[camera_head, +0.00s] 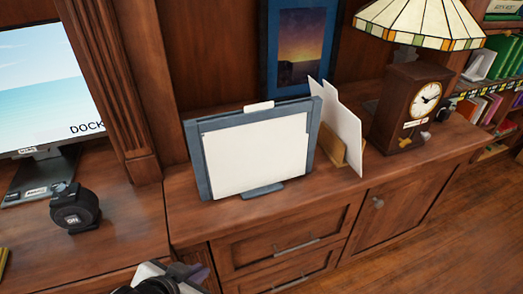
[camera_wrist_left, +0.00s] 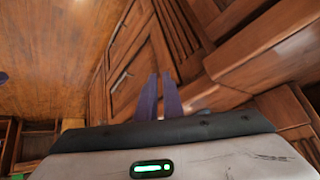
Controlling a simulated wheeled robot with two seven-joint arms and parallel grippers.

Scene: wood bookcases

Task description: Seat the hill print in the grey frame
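The grey frame (camera_head: 203,165) stands tilted back on the cabinet top, with a blank white panel (camera_head: 256,152) inside its border. No hill picture shows on it. White sheets (camera_head: 347,135) stand upright in a tan holder (camera_head: 354,157) to the right of the frame; no picture shows on their visible faces, so I cannot tell whether one is the hill print. My left gripper (camera_head: 196,272) is at the bottom of the head view, below and in front of the cabinet top, apart from the frame. In the left wrist view its purple fingers (camera_wrist_left: 160,78) are close together with nothing between them.
A clock (camera_head: 405,105) and a stained-glass lamp (camera_head: 425,22) stand right of the holder. A dark-framed sunset picture (camera_head: 299,45) is behind the frame. A monitor (camera_head: 48,85) and a black round device (camera_head: 75,208) are left. The cabinet top's front strip (camera_head: 330,195) is clear.

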